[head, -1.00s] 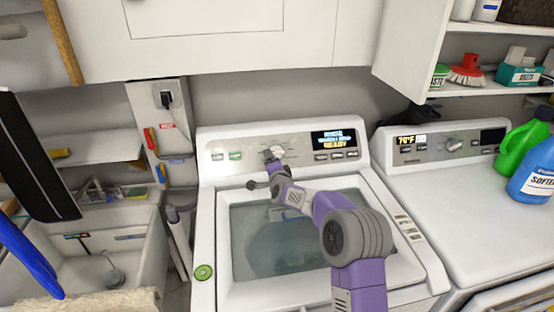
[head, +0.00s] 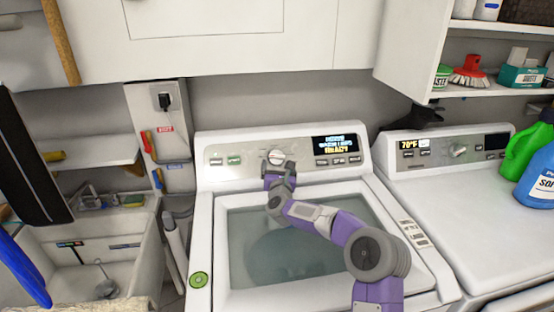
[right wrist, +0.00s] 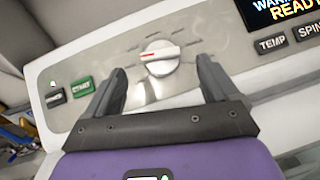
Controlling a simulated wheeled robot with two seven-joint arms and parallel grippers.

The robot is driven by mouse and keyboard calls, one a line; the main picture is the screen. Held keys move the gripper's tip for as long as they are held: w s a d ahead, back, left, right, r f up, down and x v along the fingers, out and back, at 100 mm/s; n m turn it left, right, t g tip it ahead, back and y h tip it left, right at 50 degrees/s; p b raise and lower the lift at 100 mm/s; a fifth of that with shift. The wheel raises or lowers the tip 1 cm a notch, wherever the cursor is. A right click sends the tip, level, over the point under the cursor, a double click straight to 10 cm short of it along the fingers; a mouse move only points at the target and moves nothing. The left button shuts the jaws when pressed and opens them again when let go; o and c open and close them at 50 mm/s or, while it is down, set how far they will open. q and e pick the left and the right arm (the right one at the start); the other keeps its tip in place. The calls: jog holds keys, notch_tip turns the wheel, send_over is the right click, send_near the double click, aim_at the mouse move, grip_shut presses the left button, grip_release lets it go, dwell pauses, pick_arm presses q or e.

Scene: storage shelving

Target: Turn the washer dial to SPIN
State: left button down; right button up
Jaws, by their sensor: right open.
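The washer (head: 330,278) is a white top-loader with a glass lid and a grey control panel at its back. Its dial (head: 277,156) is a round white knob; in the right wrist view the dial (right wrist: 160,57) shows a red and white pointer line lying nearly level. My right gripper (head: 278,166) is just in front of the dial. In the right wrist view my right gripper (right wrist: 160,80) is open, with one finger to each side below the dial and nothing between them. Printed dial labels are too small to read. My left gripper is not in view.
A lit display (head: 335,143) and several buttons, including a green START button (right wrist: 82,87), sit on the panel. A dryer (head: 465,195) stands at right with detergent bottles (head: 540,172). A sink (head: 85,250) is at left. A cabinet (head: 220,35) hangs above.

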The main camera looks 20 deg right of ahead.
aim_at(277, 156)
jog(key=shift+p+x, duration=0.4)
jog(key=shift+x, duration=2.7)
